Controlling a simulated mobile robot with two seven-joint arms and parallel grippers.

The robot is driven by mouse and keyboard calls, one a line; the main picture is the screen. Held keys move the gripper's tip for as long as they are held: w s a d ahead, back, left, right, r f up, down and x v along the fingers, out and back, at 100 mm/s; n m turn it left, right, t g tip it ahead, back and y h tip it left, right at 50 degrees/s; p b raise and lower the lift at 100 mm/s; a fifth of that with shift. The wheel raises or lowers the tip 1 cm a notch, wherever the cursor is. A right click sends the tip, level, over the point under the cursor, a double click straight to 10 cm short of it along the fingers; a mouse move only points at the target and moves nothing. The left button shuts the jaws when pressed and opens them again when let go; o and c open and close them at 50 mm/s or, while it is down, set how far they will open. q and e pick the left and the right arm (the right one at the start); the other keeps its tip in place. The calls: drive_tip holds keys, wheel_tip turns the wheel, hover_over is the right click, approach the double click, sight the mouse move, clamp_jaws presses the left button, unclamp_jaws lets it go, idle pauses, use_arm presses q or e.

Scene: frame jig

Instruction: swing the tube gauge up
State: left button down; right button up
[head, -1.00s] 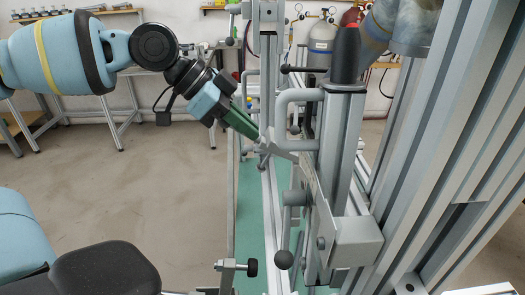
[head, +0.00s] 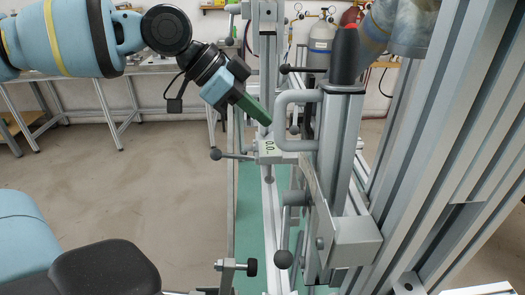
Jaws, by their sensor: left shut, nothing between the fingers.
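What looks like the tube gauge is a pale block (head: 283,151) with a "0.0" marking, at mid-height on the frame jig (head: 345,160). A thin rod with a dark ball knob (head: 215,154) sticks out level to the left beside it; I cannot tell if it belongs to the gauge. My left gripper (head: 266,119), with green fingers, is shut and empty. It points down and right, its tips just above the block's upper left in the picture. I cannot tell whether they touch it. My right gripper is not in view.
A grey loop handle (head: 284,118) stands right of my left fingertips, close to a post with a black grip (head: 345,56). Tall aluminium profiles (head: 450,150) fill the right side. A clamp with a black knob (head: 251,267) sits low in front.

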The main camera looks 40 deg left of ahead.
use_arm(q)
drive_tip(key=shift+w+d+r, duration=0.35)
drive_tip(key=shift+d, duration=0.05)
drive_tip(key=shift+d, duration=0.1)
drive_tip(key=shift+w+d+r, duration=0.55)
drive_tip(key=shift+w+d, duration=0.1)
drive_tip(key=shift+d, duration=0.05)
drive_tip(key=shift+w+d+r, duration=0.35)
drive_tip(key=shift+w+d, duration=0.4)
drive_tip(key=shift+d, duration=0.15)
drive_tip(key=shift+w+d+r, duration=0.15)
drive_tip(key=shift+w+d, duration=0.6)
drive_tip(key=shift+d, duration=0.15)
